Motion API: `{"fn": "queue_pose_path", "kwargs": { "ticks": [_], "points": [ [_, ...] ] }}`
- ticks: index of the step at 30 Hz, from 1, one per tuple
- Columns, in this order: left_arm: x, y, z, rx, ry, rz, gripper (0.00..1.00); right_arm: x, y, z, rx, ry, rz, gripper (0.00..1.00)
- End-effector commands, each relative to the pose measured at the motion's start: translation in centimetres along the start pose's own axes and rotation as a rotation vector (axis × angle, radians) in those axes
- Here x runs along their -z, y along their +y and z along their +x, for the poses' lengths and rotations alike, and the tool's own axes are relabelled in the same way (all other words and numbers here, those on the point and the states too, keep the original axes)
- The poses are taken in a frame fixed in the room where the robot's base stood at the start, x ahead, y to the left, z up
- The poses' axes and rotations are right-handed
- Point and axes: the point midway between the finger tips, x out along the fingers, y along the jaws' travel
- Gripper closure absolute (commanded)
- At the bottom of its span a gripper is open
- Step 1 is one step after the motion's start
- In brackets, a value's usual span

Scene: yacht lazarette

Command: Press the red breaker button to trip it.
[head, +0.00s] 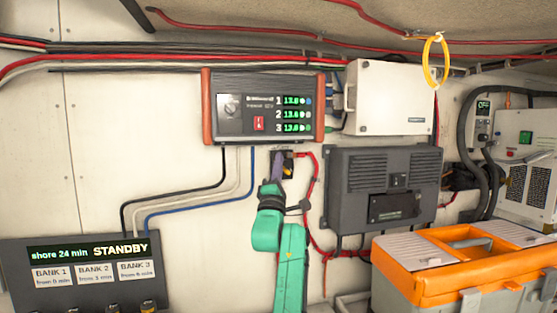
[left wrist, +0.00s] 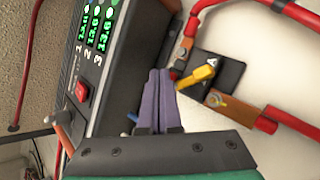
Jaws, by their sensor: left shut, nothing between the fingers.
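A small black breaker block (head: 287,160) with red cables is on the wall below the charger. In the left wrist view the block (left wrist: 232,72) shows a yellow lever (left wrist: 195,77) and copper terminals. A small red spot (left wrist: 173,75) shows between the block and my fingertips; I cannot tell whether it is the button. My left gripper (head: 275,182) has its purple fingers together and empty, pointing up in front of the block's lower left. In the left wrist view its tips (left wrist: 158,74) are beside the block; contact cannot be told. My right gripper is not in view.
The charger (head: 236,85) above has its own red rocker switch (head: 259,123). A dark grey unit (head: 340,200) is to the right, with an orange-topped box (head: 400,262) below it. A display panel (head: 20,275) stands lower left. Red cable (head: 314,185) hangs beside the gripper.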

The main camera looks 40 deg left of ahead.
Motion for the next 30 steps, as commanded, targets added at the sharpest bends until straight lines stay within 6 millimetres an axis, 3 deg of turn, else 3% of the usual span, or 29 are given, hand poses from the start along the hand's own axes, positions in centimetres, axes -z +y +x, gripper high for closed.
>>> {"fn": "queue_pose_path", "kwargs": {
  "ticks": [12, 30],
  "points": [
    [-0.4, 0.3, -0.5, 0.0, -0.001, 0.0, 1.0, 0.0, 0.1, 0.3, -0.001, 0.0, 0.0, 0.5],
    [-2.8, 2.8, -4.0, 0.0, 0.0, -0.001, 1.0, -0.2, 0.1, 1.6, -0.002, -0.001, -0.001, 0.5]
  ]
}}
